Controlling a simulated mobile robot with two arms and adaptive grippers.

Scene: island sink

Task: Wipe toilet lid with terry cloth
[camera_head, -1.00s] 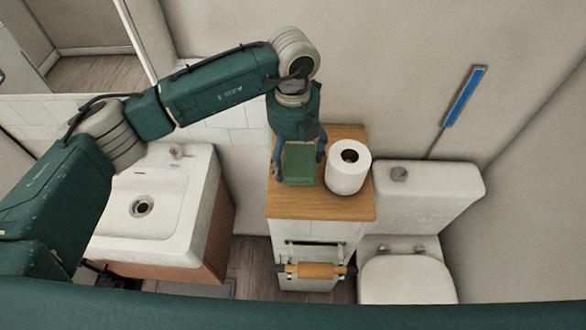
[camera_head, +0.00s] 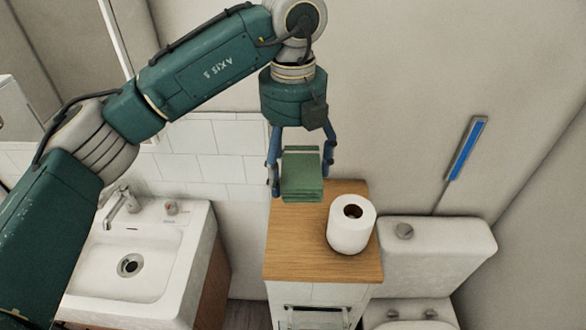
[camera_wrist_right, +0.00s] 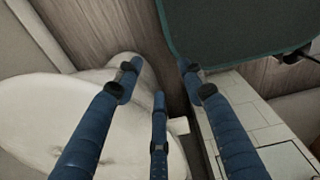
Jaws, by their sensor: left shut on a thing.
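The terry cloth (camera_head: 302,188) is a green folded stack. My left gripper (camera_head: 300,176) is shut on it, with blue fingers on either side, and appears to hold it just above the back of the wooden cabinet top. The toilet lid (camera_head: 408,325) is white and only its hinge end shows at the bottom edge of the head view. In the right wrist view a white rounded toilet surface (camera_wrist_right: 50,125) lies at the left, partly behind the fingers. My right gripper (camera_wrist_right: 160,85) is open and empty, beside and over the toilet.
A white toilet paper roll (camera_head: 351,230) stands on the wooden cabinet top (camera_head: 300,250), close to the cloth. The toilet tank (camera_head: 440,255) is right of the cabinet. A sink (camera_head: 130,265) is at left.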

